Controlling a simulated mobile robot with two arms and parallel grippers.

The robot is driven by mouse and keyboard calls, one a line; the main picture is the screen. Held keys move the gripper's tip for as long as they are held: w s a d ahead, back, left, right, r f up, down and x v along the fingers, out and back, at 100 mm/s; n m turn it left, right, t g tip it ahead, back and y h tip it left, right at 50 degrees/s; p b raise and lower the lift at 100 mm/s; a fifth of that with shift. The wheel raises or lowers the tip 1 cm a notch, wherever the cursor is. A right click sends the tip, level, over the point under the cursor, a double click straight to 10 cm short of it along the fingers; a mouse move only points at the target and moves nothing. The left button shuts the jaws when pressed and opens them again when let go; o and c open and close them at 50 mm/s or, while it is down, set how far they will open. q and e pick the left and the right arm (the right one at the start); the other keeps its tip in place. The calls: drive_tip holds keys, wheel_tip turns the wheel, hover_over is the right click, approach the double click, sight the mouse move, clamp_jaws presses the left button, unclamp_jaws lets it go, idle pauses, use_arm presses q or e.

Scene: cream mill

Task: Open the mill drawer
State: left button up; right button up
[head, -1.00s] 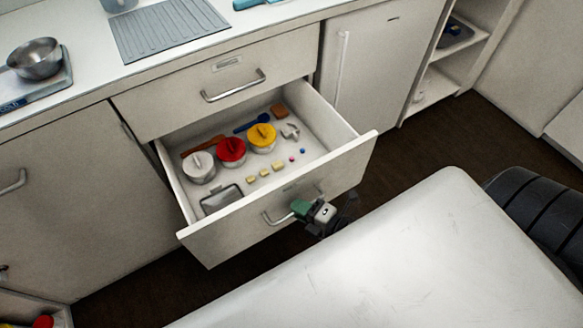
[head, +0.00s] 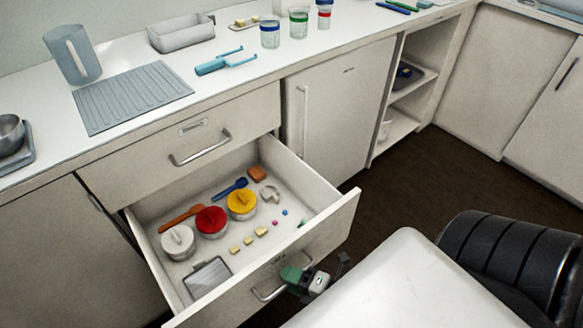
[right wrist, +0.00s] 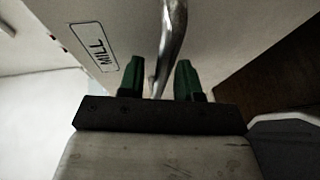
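The mill drawer (head: 328,234) is the lower drawer, pulled well out, with its contents showing. Its front has a bar handle (head: 262,293), and a label reading MILL (right wrist: 93,47) shows in the right wrist view. My right gripper (head: 292,274) is at this handle, in front of the drawer. In the right wrist view its two green fingers (right wrist: 159,80) stand apart. The handle bar (right wrist: 172,40) runs between them with gaps at both sides. My left gripper is not in view.
The drawer holds a white-lidded pot (head: 178,242), a red-lidded pot (head: 211,222), a yellow-lidded pot (head: 241,203) and small items. A closed drawer (head: 190,140) is above. A white cabinet door (head: 340,105) stands to the right. Dark floor (head: 420,180) is clear there.

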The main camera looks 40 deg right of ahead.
drive_tip(key=v, duration=1.1)
drive_tip(key=shift+w, duration=0.1)
idle(0.5)
